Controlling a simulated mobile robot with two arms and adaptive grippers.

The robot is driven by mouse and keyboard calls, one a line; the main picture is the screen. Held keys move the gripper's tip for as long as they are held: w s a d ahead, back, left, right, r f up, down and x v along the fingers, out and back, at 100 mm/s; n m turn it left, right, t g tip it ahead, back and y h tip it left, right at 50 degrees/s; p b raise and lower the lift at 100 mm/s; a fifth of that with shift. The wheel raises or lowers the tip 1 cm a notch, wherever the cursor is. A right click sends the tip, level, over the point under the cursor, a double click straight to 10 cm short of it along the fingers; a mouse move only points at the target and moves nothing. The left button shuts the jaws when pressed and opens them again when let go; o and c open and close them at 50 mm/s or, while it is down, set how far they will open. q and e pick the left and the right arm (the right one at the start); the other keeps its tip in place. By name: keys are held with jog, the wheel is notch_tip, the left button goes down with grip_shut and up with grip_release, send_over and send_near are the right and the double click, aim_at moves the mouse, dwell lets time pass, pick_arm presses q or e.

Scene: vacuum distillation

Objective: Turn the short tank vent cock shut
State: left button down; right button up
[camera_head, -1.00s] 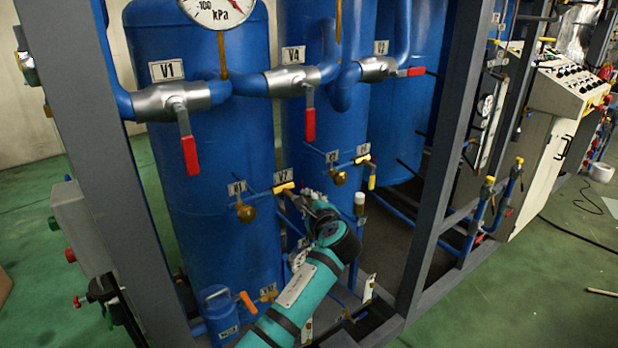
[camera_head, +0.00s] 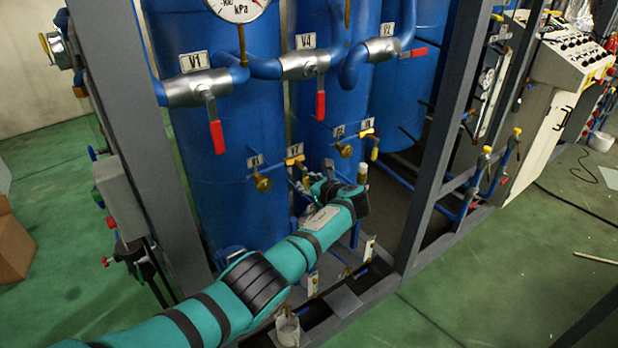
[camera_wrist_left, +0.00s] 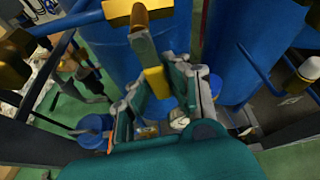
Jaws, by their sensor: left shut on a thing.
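A small brass-yellow cock (camera_head: 294,160) sits on a thin blue pipe in front of the blue tanks, under a small white label. The wrist view shows its yellow body (camera_wrist_left: 138,10) at the top, with a flat metal lever ending in a yellow grip (camera_wrist_left: 156,82). My left gripper (camera_head: 308,184) is just below the cock in the head view. In the wrist view its fingers are on either side of the yellow grip, shut on it. The lever is mostly hidden by the gripper in the head view. My right gripper is not in view.
Another yellow cock (camera_head: 367,132) and a round brass fitting (camera_head: 263,183) are close by. Red-handled valves (camera_head: 216,130) hang above. Grey frame posts (camera_head: 440,150) stand on both sides. The green floor (camera_head: 490,290) at the front right is mostly clear.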

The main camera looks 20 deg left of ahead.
pick_arm(q)
jog(key=shift+s+a+r+m, duration=0.15)
jog(key=shift+r+m, duration=0.05)
jog(key=shift+m, duration=0.2)
jog(key=shift+g+y, duration=0.3)
jog(key=shift+f, duration=0.15)
jog(key=c, duration=1.2)
grip_release()
jog(key=shift+s, duration=0.1)
jog(key=shift+c, duration=0.2)
jog(key=shift+s+d+r, duration=0.2)
jog(key=shift+s+d, duration=0.2)
jog(key=shift+d, duration=0.15)
jog(key=v, duration=1)
jog(key=shift+r, duration=0.15)
jog(key=shift+s+d, duration=0.1)
